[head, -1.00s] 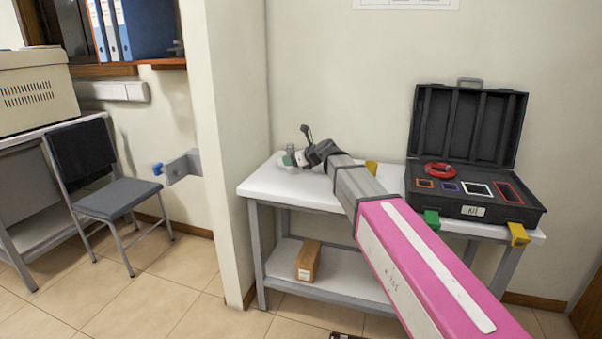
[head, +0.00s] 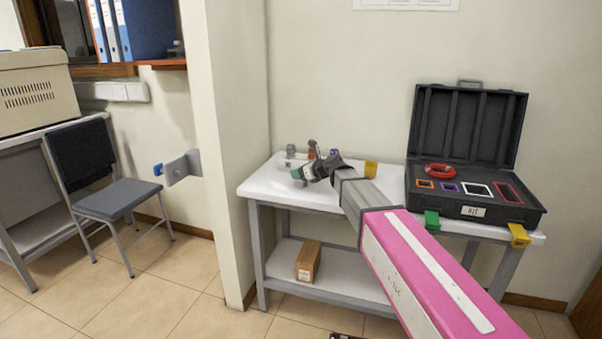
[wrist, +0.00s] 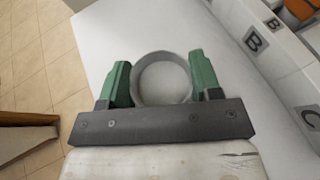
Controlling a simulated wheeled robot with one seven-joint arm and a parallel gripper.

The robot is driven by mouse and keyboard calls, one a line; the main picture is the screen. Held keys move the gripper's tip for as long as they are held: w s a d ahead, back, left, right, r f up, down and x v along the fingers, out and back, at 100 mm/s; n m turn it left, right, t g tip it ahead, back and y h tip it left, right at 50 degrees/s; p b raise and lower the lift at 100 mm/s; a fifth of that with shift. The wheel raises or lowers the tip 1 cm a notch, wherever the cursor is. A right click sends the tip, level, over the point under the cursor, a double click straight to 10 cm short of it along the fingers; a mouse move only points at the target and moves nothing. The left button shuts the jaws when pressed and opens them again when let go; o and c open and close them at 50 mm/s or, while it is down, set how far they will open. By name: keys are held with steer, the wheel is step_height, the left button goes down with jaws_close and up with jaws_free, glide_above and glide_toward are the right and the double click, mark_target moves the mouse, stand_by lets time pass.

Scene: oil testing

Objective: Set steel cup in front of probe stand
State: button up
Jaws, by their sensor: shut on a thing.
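My gripper (wrist: 162,85) has green fingers and is shut on the steel cup (wrist: 163,61), a grey round ring seen from above in the wrist view. The fingers press on either side of the cup. Over the white tabletop, the gripper also shows small in the head view (head: 299,173), near the left part of the table. I cannot tell whether the cup touches the tabletop. I cannot clearly make out the probe stand.
A white block with letters B and C (wrist: 278,68) lies right of the cup. An open black case (head: 470,207) fills the table's right side. White tabletop (head: 265,187) is clear at the left front.

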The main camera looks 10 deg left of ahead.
steer(key=o, duration=1)
steer(key=shift+c, duration=0.2)
steer(key=shift+r, duration=0.1)
steer(key=v, duration=1.2)
